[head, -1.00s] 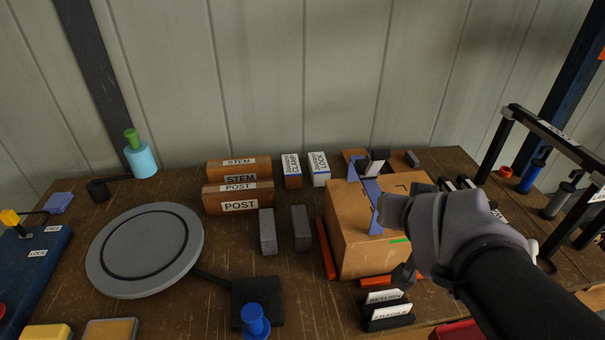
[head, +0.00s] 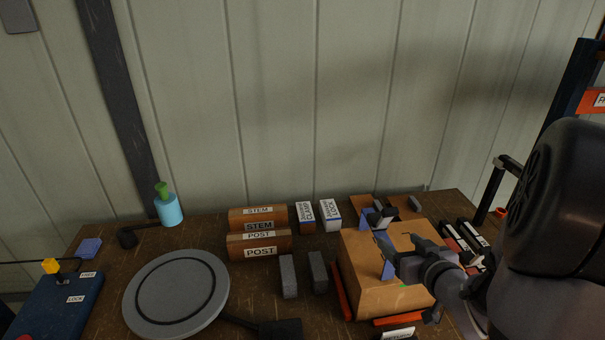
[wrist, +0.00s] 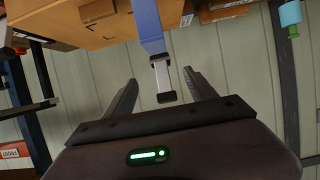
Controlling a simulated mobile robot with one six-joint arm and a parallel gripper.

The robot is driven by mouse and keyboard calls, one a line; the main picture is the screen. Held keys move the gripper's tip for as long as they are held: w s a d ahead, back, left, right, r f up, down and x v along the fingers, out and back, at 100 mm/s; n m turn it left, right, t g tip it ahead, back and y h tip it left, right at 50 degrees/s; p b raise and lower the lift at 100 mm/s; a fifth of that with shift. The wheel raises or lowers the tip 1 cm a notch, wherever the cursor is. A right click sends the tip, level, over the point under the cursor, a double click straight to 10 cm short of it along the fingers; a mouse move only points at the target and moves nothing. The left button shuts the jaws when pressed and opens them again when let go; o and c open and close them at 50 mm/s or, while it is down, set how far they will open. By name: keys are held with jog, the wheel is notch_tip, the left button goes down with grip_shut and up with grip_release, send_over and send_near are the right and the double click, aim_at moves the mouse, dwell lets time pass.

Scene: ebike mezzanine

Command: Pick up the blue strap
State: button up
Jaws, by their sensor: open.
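The blue strap (head: 388,269) runs over the top of a brown cardboard box (head: 362,290) and is partly hidden by my gripper in the head view. In the wrist view the strap (wrist: 147,22) comes in from the top and ends in a dark buckle with a pale band (wrist: 163,77). My gripper (wrist: 162,78) is open, with one finger on each side of the buckle end in that picture. Gaps show between the buckle and both fingers. In the head view my gripper (head: 402,262) is at the box's right half, close to the strap.
Grey blocks (head: 288,276) and STEM and POST boxes (head: 258,246) stand left of the cardboard box. A round grey plate (head: 177,293) lies at left. Orange strips (head: 341,291) edge the box. A dark rack stands at right.

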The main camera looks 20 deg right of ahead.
aim_at(382, 227)
jog(key=b+x, duration=0.1)
jog(key=x, duration=0.2)
jog(key=b+x, duration=0.1)
jog(key=shift+w+a+f+b, duration=0.25)
jog(key=shift+w+b, duration=0.05)
jog(key=shift+b, duration=0.05)
jog(key=x, duration=0.8)
jog(key=shift+d+r+b, duration=0.25)
jog(key=shift+d+b, duration=0.05)
jog(key=shift+b, duration=0.1)
jog(key=shift+s, duration=0.1)
jog(key=shift+c, duration=1)
grip_shut()
